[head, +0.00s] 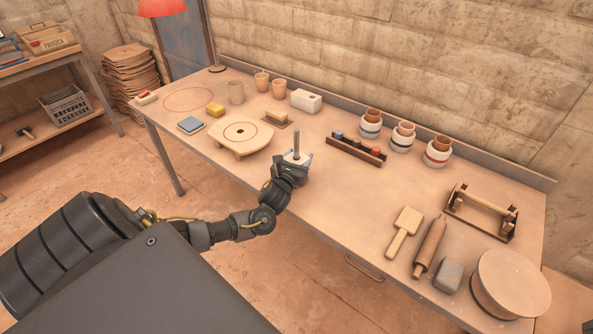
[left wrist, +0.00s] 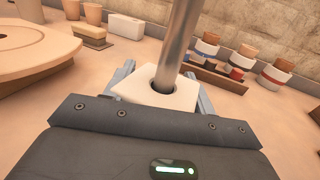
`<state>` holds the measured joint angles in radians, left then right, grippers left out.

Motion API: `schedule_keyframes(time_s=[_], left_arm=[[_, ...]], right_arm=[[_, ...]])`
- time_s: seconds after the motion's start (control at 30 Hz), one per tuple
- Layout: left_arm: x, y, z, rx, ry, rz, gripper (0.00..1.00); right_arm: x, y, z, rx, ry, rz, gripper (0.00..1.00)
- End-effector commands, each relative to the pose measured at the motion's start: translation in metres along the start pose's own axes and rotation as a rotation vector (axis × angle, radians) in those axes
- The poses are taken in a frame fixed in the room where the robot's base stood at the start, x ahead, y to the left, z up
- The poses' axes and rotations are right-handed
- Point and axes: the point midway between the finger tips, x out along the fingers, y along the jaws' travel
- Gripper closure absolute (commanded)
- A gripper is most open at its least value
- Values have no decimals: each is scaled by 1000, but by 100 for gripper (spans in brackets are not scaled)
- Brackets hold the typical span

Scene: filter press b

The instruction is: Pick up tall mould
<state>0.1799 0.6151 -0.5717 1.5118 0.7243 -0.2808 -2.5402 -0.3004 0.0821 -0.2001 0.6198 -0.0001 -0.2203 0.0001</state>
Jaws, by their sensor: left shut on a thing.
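A white block with a round hole in its top, which looks like the tall mould (head: 291,156), is between the fingers of my left gripper (head: 297,160). It also shows in the left wrist view (left wrist: 138,88), with a grey-blue finger on each side. My left gripper is shut on it near the bench's front edge. A grey metal rod (head: 296,141) rises from the hole; the wrist view shows the rod (left wrist: 182,40) with a gap around it. The block's lower part is hidden, so I cannot tell whether it touches the bench. My right gripper is out of view.
A round-holed wooden board (head: 240,136) stands left of the gripper. A second white block (head: 305,100) lies behind. A dark rack (head: 356,150) and banded jars (head: 402,138) stand right. Bench top (head: 340,195) is clear between gripper and paddle (head: 404,232).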

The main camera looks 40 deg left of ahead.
Motion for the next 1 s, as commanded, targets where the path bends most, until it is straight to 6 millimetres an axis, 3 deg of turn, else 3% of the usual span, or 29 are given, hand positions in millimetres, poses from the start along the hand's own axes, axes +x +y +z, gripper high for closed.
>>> schedule_keyframes(time_s=[0.1, 0.57, 0.77, 1.0], left_arm=[[0, 0, 2, 0, -3, 0, 79], [1, 1, 14, 0, -5, 0, 79], [-1, 0, 36, -1, -6, -1, 79], [-31, -9, 71, -4, -6, -2, 79]], right_arm=[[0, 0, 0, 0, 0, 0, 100], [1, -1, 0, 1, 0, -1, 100], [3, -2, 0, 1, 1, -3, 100], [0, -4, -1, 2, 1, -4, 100]])
